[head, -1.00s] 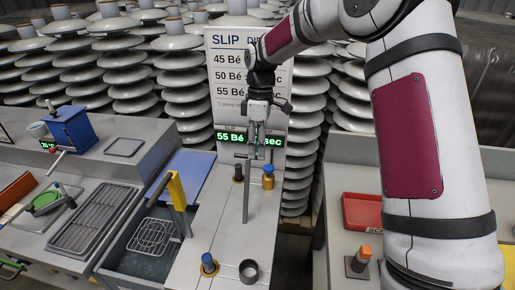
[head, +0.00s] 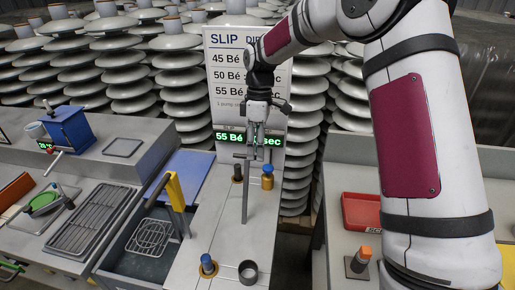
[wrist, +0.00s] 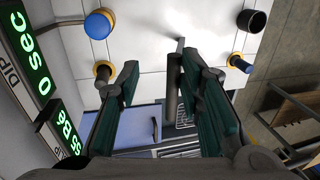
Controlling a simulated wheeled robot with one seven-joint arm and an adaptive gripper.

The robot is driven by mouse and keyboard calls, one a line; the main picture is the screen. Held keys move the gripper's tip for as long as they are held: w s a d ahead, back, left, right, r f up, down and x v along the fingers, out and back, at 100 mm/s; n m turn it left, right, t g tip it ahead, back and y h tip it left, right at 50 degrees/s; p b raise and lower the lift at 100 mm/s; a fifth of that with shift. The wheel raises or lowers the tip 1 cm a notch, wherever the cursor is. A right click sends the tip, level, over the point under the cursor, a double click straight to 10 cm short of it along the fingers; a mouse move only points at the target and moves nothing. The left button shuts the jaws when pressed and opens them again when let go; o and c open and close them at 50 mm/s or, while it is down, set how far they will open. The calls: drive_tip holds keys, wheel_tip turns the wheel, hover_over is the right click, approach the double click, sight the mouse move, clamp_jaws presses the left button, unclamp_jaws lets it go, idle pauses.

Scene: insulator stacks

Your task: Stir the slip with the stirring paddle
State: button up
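The grey rod that looks like the stirring paddle (head: 246,195) is upright below my gripper (head: 256,150) in the head view, over the pale bench. A short crossbar sticks out left near its top. In the wrist view the rod (wrist: 172,92) is between my gripper's teal-padded fingers (wrist: 158,75), close to the right one. A gap shows between it and the left finger. I cannot tell whether the fingers grip it, or whether its lower end touches the bench. A grey basin (head: 112,268) with a wire rack is to the left; I cannot make out the slip.
Blue-topped pegs (head: 268,176) (head: 208,264) and a dark ring (head: 248,271) stand on the bench. A yellow handle (head: 176,190) rises at the basin's edge. A sign (head: 222,62) with a green display stands behind. A red tray (head: 362,210) is on the right.

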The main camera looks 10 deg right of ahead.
drive_tip(key=v, duration=1.1)
drive_tip(key=shift+r, duration=0.35)
drive_tip(key=shift+d, duration=0.1)
idle(0.4)
